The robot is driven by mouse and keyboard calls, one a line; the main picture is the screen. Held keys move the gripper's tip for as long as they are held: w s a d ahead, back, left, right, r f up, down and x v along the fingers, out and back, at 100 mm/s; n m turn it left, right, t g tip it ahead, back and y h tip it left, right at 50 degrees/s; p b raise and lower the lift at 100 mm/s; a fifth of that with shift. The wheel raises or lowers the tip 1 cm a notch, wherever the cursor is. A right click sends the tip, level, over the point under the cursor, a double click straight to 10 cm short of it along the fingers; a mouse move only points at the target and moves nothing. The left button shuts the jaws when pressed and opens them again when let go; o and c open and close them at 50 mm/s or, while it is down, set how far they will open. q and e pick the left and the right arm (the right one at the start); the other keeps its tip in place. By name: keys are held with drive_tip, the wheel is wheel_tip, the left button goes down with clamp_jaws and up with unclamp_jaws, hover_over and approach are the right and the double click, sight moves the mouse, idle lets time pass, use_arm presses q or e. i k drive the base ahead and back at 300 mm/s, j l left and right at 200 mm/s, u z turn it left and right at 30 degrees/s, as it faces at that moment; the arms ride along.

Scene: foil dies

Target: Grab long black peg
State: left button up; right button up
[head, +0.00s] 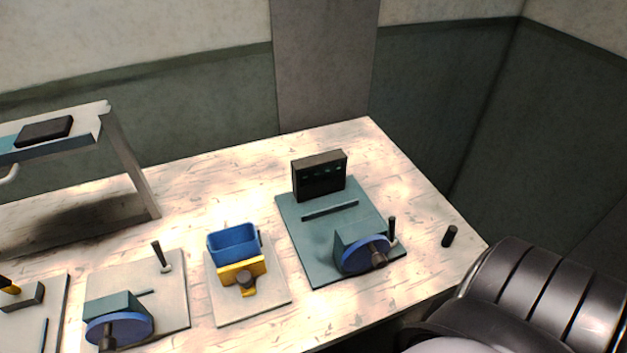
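A slim black peg (157,254) stands upright, slightly tilted, in a light holder on the pale grey board at the left. Another slim black peg (392,229) stands upright on the teal board, beside the blue disc. A short, thick black cylinder (450,236) stands alone on the table near the right edge. I cannot tell for sure which of these is the long black peg. Neither of my grippers is in view. A dark ribbed part of my own body fills the lower right corner.
The teal board (310,245) carries a black display box (320,175) and a blue disc (362,254). A blue bin (233,243) sits on a yellow mount. Another blue disc (118,329) is at the lower left. A raised shelf (85,120) stands at the left. The back right table is clear.

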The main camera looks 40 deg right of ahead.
sight(452, 231)
drive_tip(key=z, duration=2.25)
